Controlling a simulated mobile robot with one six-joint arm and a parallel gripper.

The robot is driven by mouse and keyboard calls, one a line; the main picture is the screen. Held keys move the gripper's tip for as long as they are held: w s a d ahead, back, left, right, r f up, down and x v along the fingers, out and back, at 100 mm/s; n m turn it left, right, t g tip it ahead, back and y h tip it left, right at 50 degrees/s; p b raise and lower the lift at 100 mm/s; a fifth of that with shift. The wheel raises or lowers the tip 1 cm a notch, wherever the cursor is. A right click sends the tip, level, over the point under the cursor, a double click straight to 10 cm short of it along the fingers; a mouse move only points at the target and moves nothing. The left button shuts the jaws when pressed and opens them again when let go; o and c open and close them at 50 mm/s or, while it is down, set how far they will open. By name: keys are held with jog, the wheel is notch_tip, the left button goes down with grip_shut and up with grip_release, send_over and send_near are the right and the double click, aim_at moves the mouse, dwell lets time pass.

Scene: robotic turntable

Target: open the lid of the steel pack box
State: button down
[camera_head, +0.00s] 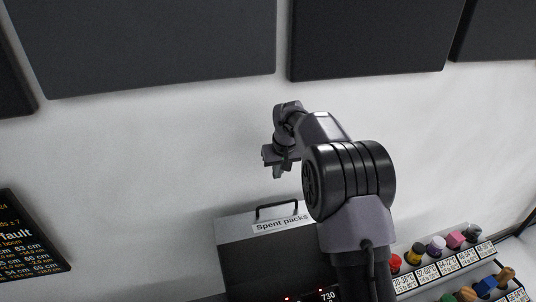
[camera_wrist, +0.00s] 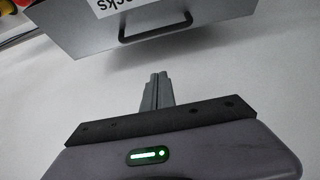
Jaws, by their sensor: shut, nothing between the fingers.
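The steel pack box (camera_head: 235,228) is at the bottom centre in the head view, with a dark handle (camera_head: 281,206) and a "Spent packs" label (camera_head: 281,223). My gripper (camera_head: 277,174) is above the handle in the head view. In the wrist view its fingers (camera_wrist: 157,77) are shut and empty, apart from the handle and pointing towards it.
A labelled rack (camera_head: 444,268) with several coloured pieces stands at the lower right. A dark text board (camera_head: 28,240) is at the left, and dark panels (camera_head: 150,45) line the top. The pale wall around my gripper is clear.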

jog(key=d+p+x, duration=0.1)
jog(key=p+x, duration=0.1)
jog(key=x, duration=0.8)
jog(key=s+p, duration=0.1)
jog(key=s, duration=0.3)
jog(key=shift+s+a, duration=0.15)
jog(key=shift+s, duration=0.2)
jog(key=shift+w+f, duration=0.15)
jog(key=shift+w, duration=0.05)
jog(key=shift+s+b, duration=0.15)
jog(key=shift+b, duration=0.15)
